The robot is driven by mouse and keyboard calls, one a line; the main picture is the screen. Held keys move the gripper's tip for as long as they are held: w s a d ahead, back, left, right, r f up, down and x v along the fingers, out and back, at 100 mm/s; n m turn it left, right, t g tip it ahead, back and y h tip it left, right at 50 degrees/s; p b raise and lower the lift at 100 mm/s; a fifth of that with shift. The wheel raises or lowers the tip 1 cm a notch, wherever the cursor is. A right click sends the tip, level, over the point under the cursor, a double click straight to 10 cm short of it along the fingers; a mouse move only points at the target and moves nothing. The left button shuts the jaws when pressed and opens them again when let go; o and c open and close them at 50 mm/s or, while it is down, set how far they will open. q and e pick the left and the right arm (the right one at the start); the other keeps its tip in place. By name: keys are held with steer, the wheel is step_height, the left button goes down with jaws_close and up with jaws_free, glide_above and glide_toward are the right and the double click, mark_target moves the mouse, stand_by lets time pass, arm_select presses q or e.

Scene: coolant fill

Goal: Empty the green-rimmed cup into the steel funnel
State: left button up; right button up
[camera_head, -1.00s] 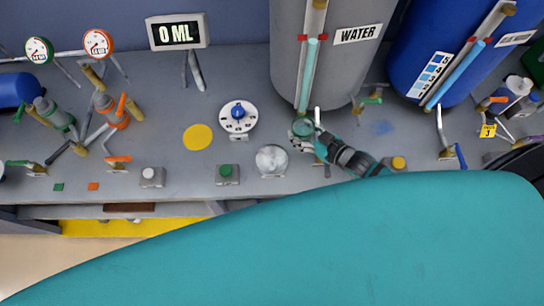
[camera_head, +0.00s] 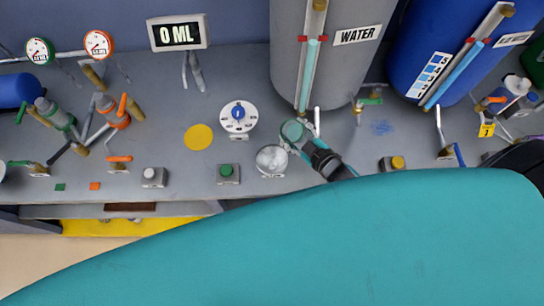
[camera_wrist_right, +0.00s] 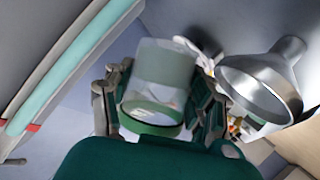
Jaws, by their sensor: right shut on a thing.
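The green-rimmed cup (camera_head: 292,131) is in my right gripper (camera_head: 301,144), below the grey water tank's sight tube in the head view. In the right wrist view the clear cup (camera_wrist_right: 164,68) shows with its green rim toward the camera. The fingers of my right gripper (camera_wrist_right: 163,100) close on both sides of it. The steel funnel (camera_head: 271,160) stands on the bench just left of and nearer than the cup. It also shows at the right of the right wrist view (camera_wrist_right: 264,82), apart from the cup. The liquid level in the cup is unclear. My left gripper is not in view.
The grey WATER tank (camera_head: 338,80) stands behind the cup, the blue tank (camera_head: 420,60) to its right. A green button box (camera_head: 228,173) and a white dial (camera_head: 238,116) lie left of the funnel. A yellow button box (camera_head: 393,163) is to the right. The display (camera_head: 177,32) reads 0 ML.

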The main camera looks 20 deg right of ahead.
mark_target(288, 137)
steer(key=shift+s+a+r+n+h, duration=0.15)
steer(key=shift+a+r+n+h, duration=0.15)
steer(key=shift+a+n, duration=0.1)
stand_by(0.4)
steer(key=shift+s+a+f+t+b, duration=0.1)
steer(key=shift+f+t+b, duration=0.15)
steer(key=shift+b, duration=0.45)
steer(key=shift+n+b, duration=0.3)
steer(key=shift+a+f+n+h+b, duration=0.1)
steer(key=shift+f+n+h+b, duration=0.15)
steer(key=shift+b, duration=0.5)
steer(key=shift+r+n+t+h+b, duration=0.25)
steer(key=shift+r+n+t+b, duration=0.25)
steer(key=shift+n+b, duration=0.4)
steer(key=shift+f+b, duration=0.2)
steer(key=shift+b, duration=0.45)
steer(key=shift+f+n+t+h+b, duration=0.25)
steer(key=shift+n+t+h+b, duration=0.15)
steer(key=shift+b, duration=0.85)
steer(key=shift+a+r+n+t+b, duration=0.15)
steer(key=shift+r+n+t+b, duration=0.15)
steer(key=shift+n+b, duration=0.65)
steer(key=shift+s+a+r+n+t+b, duration=0.15)
steer(key=shift+s+a+r+n+b, duration=0.15)
steer(key=shift+b, duration=0.3)
steer(key=shift+s+a+r+n+t+b, duration=0.1)
steer(key=shift+a+n+b, duration=0.1)
steer(key=shift+a+b, duration=0.25)
